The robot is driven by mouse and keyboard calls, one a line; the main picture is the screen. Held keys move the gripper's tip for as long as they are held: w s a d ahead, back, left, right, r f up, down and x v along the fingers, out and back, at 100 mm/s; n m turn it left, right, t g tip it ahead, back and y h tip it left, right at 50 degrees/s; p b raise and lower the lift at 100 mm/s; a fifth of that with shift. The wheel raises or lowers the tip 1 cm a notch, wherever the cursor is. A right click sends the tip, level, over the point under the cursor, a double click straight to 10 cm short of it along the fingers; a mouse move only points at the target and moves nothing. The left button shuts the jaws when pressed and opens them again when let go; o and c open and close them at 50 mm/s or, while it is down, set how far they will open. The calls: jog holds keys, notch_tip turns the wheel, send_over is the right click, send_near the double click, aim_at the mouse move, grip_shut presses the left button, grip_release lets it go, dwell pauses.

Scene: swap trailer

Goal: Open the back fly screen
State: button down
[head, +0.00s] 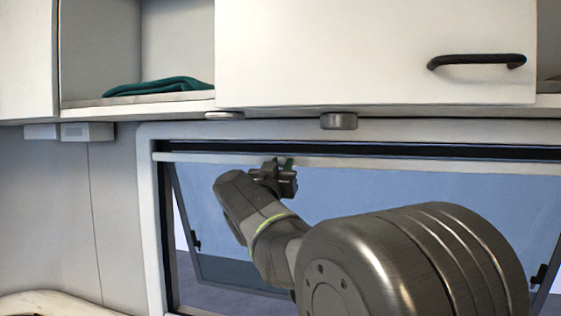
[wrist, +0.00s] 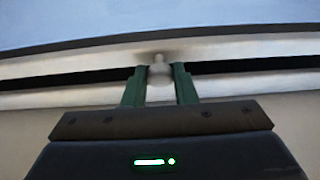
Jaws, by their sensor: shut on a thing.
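The back window (head: 400,200) shows in the head view, its tinted pane tilted outward behind my arm. A pale horizontal bar of the fly screen (head: 450,166) runs across the top of the window frame, just under a dark slot. My gripper (head: 285,168) is at this bar, left of the window's middle. In the wrist view my gripper (wrist: 160,85) has its green fingers on either side of a small pale knob (wrist: 160,69) on the bar and is shut on it. The screen's mesh cannot be made out.
White overhead cabinets (head: 340,55) hang above the window, one with a black handle (head: 477,61). An open shelf at the left holds a folded green cloth (head: 160,86). A round metal fixture (head: 339,121) sits under the cabinet, close above my gripper.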

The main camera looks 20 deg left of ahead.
notch_tip(320, 180, down, 51)
jog(key=b, duration=3.2)
jog(key=shift+f, duration=0.1)
jog(key=c, duration=1.2)
grip_release()
jog(key=shift+s, duration=0.1)
jog(key=v, duration=1.3)
jog(key=shift+s, duration=0.35)
